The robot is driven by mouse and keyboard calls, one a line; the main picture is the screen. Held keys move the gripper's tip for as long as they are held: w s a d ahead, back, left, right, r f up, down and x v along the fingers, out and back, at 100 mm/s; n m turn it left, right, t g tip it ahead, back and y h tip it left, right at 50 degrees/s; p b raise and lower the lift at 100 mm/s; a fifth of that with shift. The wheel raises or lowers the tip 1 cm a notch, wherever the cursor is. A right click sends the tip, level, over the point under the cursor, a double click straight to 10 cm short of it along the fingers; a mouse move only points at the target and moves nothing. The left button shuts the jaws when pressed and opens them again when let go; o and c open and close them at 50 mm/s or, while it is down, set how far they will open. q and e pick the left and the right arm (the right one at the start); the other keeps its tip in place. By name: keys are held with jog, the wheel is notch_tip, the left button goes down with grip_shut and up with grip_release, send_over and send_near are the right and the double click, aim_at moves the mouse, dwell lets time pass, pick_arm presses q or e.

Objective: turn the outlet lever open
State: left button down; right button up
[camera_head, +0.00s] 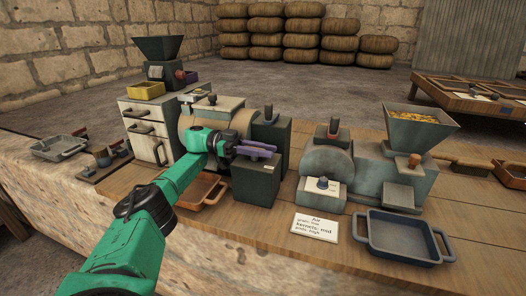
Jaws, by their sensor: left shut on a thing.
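My left gripper (262,153) reaches in on the green arm from the left. Its purple-grey fingers are shut at the front of the left machine, just above a dark box (257,183). What they grip is mostly hidden by the fingers; it appears to be the outlet lever, and its angle cannot be read. The left machine's rounded housing (240,118) is behind the gripper. A brown tray (208,191) lies below the forearm. My right gripper is not in view.
A second mill with a rounded housing (325,160) and a grain-filled hopper (418,128) stands to the right. A blue-grey tray (402,237) and a written card (315,227) lie in front. A cabinet (148,128) stands left. Stacked sacks (303,26) are far behind.

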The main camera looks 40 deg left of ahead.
pick_arm(q)
jog(key=shift+d+f, duration=0.25)
jog(key=shift+f, duration=0.1)
jog(key=c, duration=0.7)
grip_release()
jog(key=shift+d+r, duration=0.1)
jog(key=shift+d, duration=0.05)
jog(key=shift+w, duration=0.1)
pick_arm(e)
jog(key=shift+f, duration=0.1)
pick_arm(q)
jog(key=shift+r, duration=0.1)
jog(key=shift+a+r, duration=0.2)
jog(key=shift+r, duration=0.2)
notch_tip(320, 180, up, 7)
jog(key=shift+f+p, duration=0.15)
jog(key=shift+p, duration=0.45)
notch_tip(320, 180, up, 12)
jog(key=p, duration=0.3)
jog(key=shift+d+r, duration=0.15)
jog(key=shift+r, duration=0.05)
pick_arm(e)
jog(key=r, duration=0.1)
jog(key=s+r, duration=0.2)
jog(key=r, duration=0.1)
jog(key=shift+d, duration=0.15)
